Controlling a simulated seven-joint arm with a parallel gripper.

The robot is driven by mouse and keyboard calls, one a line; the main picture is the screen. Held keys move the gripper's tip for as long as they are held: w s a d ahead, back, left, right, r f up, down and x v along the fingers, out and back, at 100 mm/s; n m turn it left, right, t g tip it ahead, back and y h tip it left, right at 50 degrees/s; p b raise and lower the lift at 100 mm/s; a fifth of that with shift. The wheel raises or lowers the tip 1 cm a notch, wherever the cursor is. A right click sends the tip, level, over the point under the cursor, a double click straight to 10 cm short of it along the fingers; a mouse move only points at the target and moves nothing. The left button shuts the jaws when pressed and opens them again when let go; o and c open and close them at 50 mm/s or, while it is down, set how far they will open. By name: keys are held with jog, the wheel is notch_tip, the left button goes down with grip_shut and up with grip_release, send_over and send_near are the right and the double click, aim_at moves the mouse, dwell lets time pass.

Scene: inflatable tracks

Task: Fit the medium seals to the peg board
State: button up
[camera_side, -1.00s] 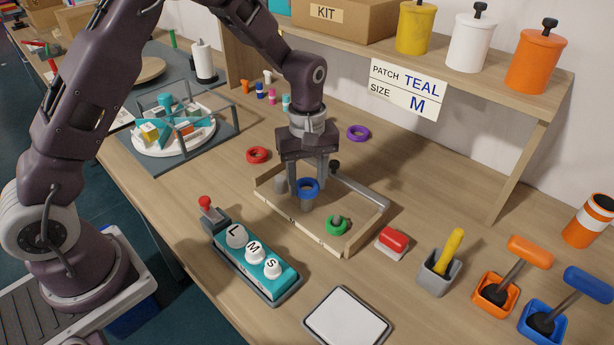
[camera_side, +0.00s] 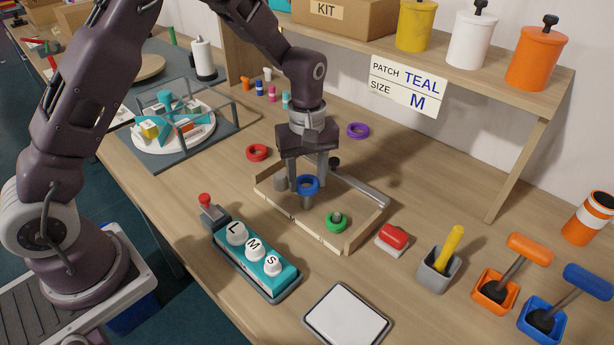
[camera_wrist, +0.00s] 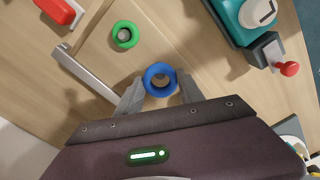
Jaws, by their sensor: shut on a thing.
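My gripper (camera_side: 307,180) is shut on a blue ring seal (camera_side: 308,185), one finger on each side of it. The blue ring also shows between the fingertips in the wrist view (camera_wrist: 160,79). A grey peg (camera_side: 306,203) shows below the ring, and a grey top shows through its hole in the wrist view. I cannot tell whether the ring is around the peg or just above it. The peg board (camera_side: 300,228) has a low wooden rim. A green ring (camera_side: 337,222) sits low around the front right peg. Another grey peg (camera_side: 281,184) stands bare at the left.
A red ring (camera_side: 257,153) and a purple ring (camera_side: 358,131) lie on the table behind the board. A teal box (camera_side: 268,270) with L, M, S buttons stands in front. A red block (camera_side: 393,238) is at right. A sign (camera_side: 408,88) reads TEAL, M.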

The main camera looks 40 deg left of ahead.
aim_at(307, 195)
jog(key=shift+f, duration=2.5)
jog(key=o, duration=1.4)
notch_tip(307, 195, up, 7)
